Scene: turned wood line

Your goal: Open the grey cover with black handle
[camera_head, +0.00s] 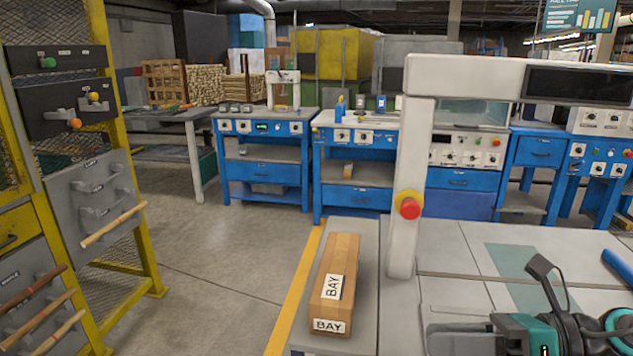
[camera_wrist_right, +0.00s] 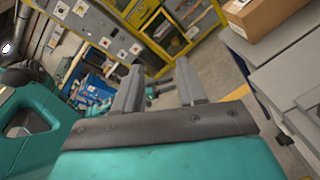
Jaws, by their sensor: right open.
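I cannot clearly pick out a grey cover with a black handle in either view. In the wrist view, a small black part (camera_wrist_right: 283,134) shows by grey panels at the right edge, but I cannot tell whether it is a handle. My right gripper (camera_head: 438,339) is at the bottom right of the head view, over the front of the pale worktop, with its teal body partly cut off by the frame. In the wrist view, the right gripper (camera_wrist_right: 158,76) has its two grey fingers apart with nothing between them. My left gripper is not in view.
A cardboard box (camera_head: 334,275) marked BAY lies on the worktop's (camera_head: 450,250) left side. A yellow frame (camera_head: 125,190) with panels and wooden rods stands at left. Open floor (camera_head: 215,270) lies between.

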